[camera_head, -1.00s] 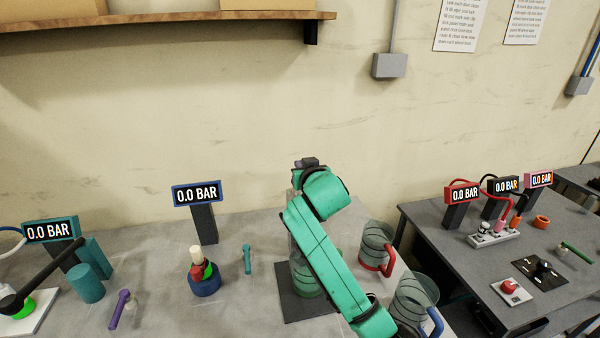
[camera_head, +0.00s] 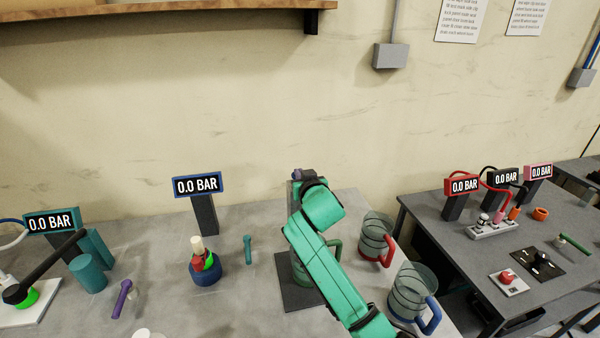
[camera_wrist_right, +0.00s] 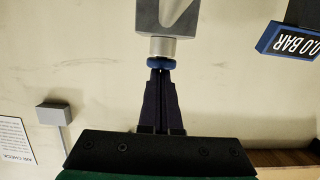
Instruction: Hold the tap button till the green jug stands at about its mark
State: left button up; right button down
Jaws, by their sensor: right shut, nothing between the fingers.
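The green jug (camera_head: 301,268) stands on a dark square mat (camera_head: 297,297), mostly behind my right arm; its green handle (camera_head: 336,248) shows at the right. Its mark and water level cannot be made out. The grey tap (camera_head: 296,192) stands behind the arm. In the right wrist view, my right gripper (camera_wrist_right: 161,72) is shut and empty. Its dark fingertips are at the blue ring of the tap button (camera_wrist_right: 161,62), seemingly touching it; how far it is pressed cannot be told. My left gripper is not in view.
A red-handled jug (camera_head: 375,238) and a blue-handled jug (camera_head: 411,286) stand right of the mat. A blue-based knob (camera_head: 205,275), a teal lever (camera_head: 248,250) and a gauge reading 0.0 BAR (camera_head: 197,186) stand left. A second table (camera_head: 450,240) holds more controls.

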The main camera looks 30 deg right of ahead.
jog(key=shift+a+f, duration=0.1)
jog(key=shift+f, duration=0.65)
dwell(1.1)
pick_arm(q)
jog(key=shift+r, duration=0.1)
pick_arm(e)
jog(key=shift+s+r, duration=0.1)
dwell(3.4)
jog(key=r+p, duration=0.4)
jog(key=shift+w+d+r, duration=0.2)
jog(key=shift+r, duration=0.1)
pick_arm(q)
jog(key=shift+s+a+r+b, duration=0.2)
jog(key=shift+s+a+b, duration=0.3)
jog(key=shift+b, duration=1.2)
pick_arm(e)
jog(key=v, duration=1)
jog(key=shift+s+r, duration=0.2)
jog(key=shift+r, duration=0.15)
